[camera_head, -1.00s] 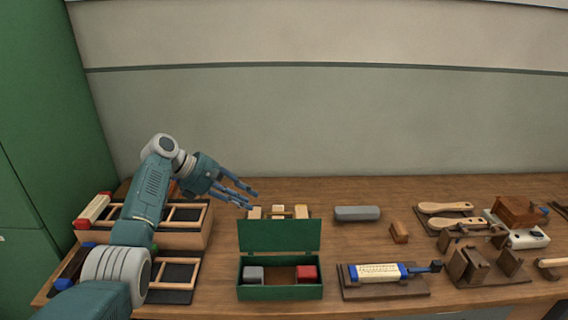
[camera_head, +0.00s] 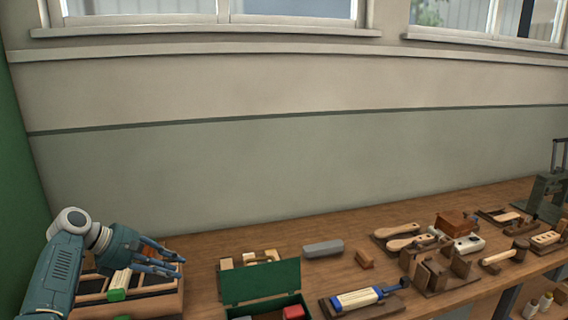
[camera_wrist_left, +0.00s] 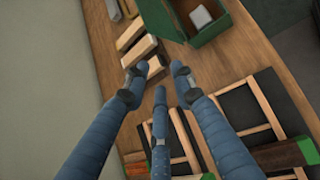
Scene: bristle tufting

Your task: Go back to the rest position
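My left gripper (camera_head: 172,260) is over the partitioned wooden tray (camera_head: 170,303) at the left end of the bench. Its blue fingers are spread apart and point right in the head view. In the left wrist view the fingers (camera_wrist_left: 160,92) are apart with nothing held between them. A green-ended pale block (camera_head: 119,284) shows just below the left hand. My right gripper is in neither view.
A green box with a raised lid (camera_head: 260,281) stands right of the tray, with several small wooden blocks (camera_head: 250,258) behind it. A grey block (camera_head: 323,248), a blue-ended brush (camera_head: 358,298) and wooden tools lie farther right. The wall behind is bare.

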